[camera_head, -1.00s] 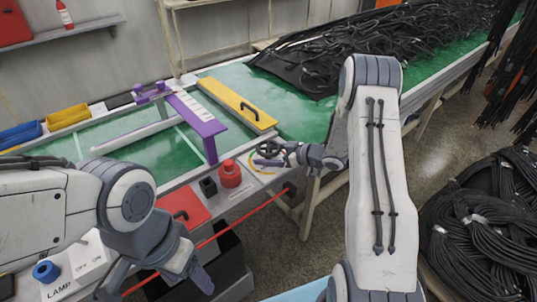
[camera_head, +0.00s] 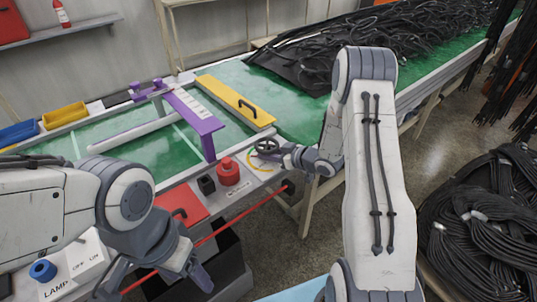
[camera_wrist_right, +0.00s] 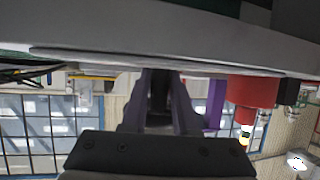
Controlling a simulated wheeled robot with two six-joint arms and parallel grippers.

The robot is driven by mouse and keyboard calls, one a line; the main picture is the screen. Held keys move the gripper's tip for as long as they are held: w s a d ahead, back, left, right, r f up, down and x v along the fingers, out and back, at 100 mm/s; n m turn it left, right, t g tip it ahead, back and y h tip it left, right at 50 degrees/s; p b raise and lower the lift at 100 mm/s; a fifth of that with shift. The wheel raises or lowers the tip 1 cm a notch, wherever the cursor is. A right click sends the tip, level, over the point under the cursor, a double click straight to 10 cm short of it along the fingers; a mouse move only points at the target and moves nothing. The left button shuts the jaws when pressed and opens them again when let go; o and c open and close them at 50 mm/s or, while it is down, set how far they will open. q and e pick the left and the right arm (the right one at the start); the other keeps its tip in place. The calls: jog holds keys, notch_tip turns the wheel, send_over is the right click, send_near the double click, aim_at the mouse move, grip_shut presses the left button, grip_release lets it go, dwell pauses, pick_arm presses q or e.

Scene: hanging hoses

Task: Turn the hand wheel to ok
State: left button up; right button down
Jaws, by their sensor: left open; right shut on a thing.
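The black hand wheel (camera_head: 266,146) sits at the right end of the bench's front panel. A yellow curved band (camera_head: 257,162) lies beside it on the panel; I cannot read any "ok" mark. My right gripper (camera_head: 284,151) is at the wheel's right side, shut on its rim, with its fingers mostly hidden in the head view. In the right wrist view the fingers (camera_wrist_right: 160,104) are close together around something dark, and the wheel is not clearly seen. My left gripper (camera_head: 199,274) is open and empty, low in front of the panel.
A red button (camera_head: 229,173) and a black block (camera_head: 207,185) are left of the wheel. A red panel with a handle (camera_head: 178,211) and the lamp switch box (camera_head: 80,268) are further left. A purple frame (camera_head: 197,118) and a yellow board (camera_head: 234,101) stand behind.

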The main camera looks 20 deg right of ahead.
jog(key=m+h, duration=0.1)
jog(key=m+t+h+b, duration=0.1)
jog(key=r+m+t+h+b, duration=0.1)
jog(key=shift+w+a+m+h, duration=0.3)
jog(key=shift+w+a+h, duration=0.05)
jog(key=shift+h, duration=0.05)
jog(key=m+h+b, duration=0.1)
jog(key=m+h, duration=0.1)
jog(key=h, duration=0.1)
jog(key=shift+m+b, duration=0.3)
jog(key=shift+b, duration=0.05)
jog(key=shift+r+m+h+b, duration=0.15)
jog(key=shift+m+h+b, duration=0.2)
jog(key=shift+m+h, duration=1.25)
jog(key=shift+h, duration=0.4)
jog(key=shift+d, duration=0.1)
grip_release()
